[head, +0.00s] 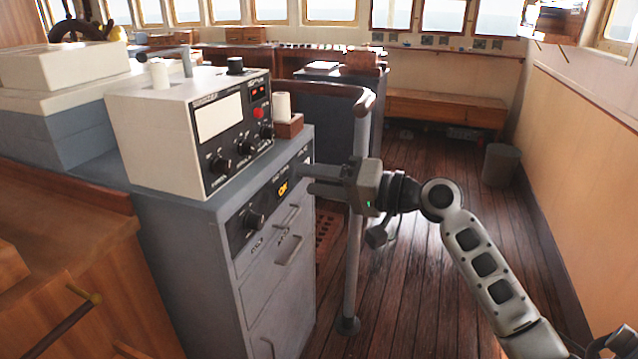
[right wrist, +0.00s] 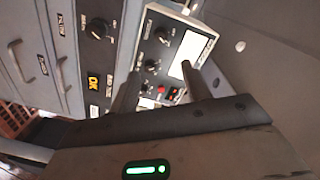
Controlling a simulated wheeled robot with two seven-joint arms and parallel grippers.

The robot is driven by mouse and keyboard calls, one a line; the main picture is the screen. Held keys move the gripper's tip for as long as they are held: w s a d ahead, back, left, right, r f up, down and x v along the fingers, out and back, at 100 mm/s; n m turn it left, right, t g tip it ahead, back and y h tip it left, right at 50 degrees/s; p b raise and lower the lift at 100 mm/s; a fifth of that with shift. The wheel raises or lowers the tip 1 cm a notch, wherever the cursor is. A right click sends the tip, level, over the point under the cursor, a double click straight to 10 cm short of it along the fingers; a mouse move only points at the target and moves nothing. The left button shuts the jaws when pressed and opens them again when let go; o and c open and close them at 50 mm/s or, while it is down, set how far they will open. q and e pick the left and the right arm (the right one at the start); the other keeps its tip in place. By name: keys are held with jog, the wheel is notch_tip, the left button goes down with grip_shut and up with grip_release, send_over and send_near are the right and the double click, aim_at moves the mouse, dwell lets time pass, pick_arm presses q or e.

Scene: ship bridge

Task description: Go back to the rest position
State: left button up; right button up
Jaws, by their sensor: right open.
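My right gripper (head: 312,180) is in the middle of the head view, its arm coming in from the lower right. I cannot tell whether a fingertip touches the panel. My left gripper is not in view.
A white instrument box (head: 150,140) with knobs and a red button stands on the cabinet. A metal post (head: 354,260) with a wooden rail rises close behind my right gripper. A grey bin (head: 501,165) stands by the right wall. The wooden floor (head: 440,250) between is clear.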

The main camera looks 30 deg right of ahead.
dwell(0.4)
jog(key=s+a+f+n+g+h, duration=0.1)
jog(key=s+a+f+h, duration=0.15)
jog(key=f, duration=0.75)
jog(key=s+a+f+g+h, duration=0.1)
jog(key=s+a+f+h, duration=0.15)
jog(key=f, duration=0.65)
jog(key=s+a+f+n+h, duration=0.1)
jog(key=s+a+f+n, duration=0.1)
jog(key=s+a+f, duration=0.2)
jog(key=s+a+f+n+g+h, duration=0.1)
jog(key=s+a+f+n, duration=0.2)
jog(key=s, duration=0.8)
notch_tip(320, 180, down, 4)
jog(key=shift+a+f+n, duration=0.15)
jog(key=shift+a+n, duration=0.15)
jog(key=shift+a, duration=0.95)
